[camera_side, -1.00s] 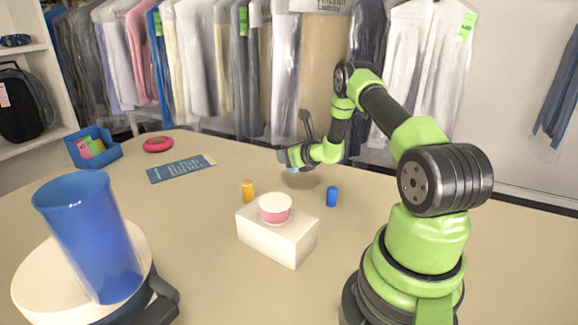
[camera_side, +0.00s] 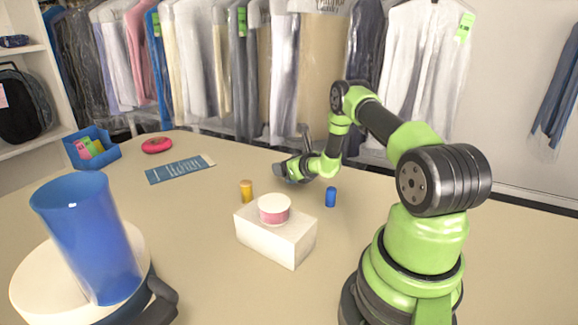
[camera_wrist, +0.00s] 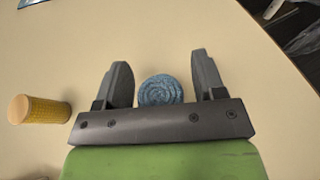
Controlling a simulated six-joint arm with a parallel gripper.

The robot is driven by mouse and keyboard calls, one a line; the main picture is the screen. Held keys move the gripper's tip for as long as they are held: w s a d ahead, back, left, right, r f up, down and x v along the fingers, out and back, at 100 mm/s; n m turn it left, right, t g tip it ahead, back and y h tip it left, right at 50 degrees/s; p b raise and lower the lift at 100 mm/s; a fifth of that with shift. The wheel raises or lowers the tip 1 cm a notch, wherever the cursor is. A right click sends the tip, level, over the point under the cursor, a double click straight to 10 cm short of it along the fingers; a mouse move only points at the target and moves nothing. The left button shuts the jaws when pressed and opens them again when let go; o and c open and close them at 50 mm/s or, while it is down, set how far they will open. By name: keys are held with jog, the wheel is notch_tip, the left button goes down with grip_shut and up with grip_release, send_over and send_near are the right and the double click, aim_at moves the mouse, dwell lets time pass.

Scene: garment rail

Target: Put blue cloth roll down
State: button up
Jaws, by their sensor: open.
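The blue cloth roll (camera_wrist: 160,90) shows in the wrist view as a round spiral end, between the two dark fingers of my gripper (camera_wrist: 160,72). The fingers are apart, with a gap visible on both sides of the roll. In the side view my gripper (camera_side: 281,170) is low over the far middle of the table, and the roll is hidden or too small to tell there.
A yellow cylinder (camera_side: 246,191) and a small blue cylinder (camera_side: 330,197) stand nearby. A white box (camera_side: 274,240) bears a pink-and-white round tub (camera_side: 274,210). A blue tumbler (camera_side: 88,240) stands front left. A blue printed strip (camera_side: 180,169) lies behind. Garments hang beyond the table.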

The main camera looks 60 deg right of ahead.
jog(key=shift+r, duration=0.2)
jog(key=v, duration=1.1)
jog(key=shift+s+r, duration=0.2)
jog(key=shift+s, duration=0.05)
jog(key=w+a+r+n+g+y, duration=0.1)
jog(key=w+a+r+n+y, duration=0.2)
jog(key=a+r+n+y, duration=0.6)
jog(key=w+a+r+n+y, duration=0.35)
jog(key=a+r+n, duration=0.4)
jog(key=a, duration=0.45)
jog(key=s+a+r+n+g, duration=0.55)
jog(key=s+a+n, duration=0.25)
jog(key=a+n, duration=0.2)
jog(key=s+r+n+t+h, duration=0.1)
jog(key=s+r+n+h, duration=0.1)
jog(key=s+n+h, duration=0.3)
jog(key=shift+s+n, duration=2.25)
jog(key=shift+n, duration=0.3)
jog(key=shift+r, duration=0.15)
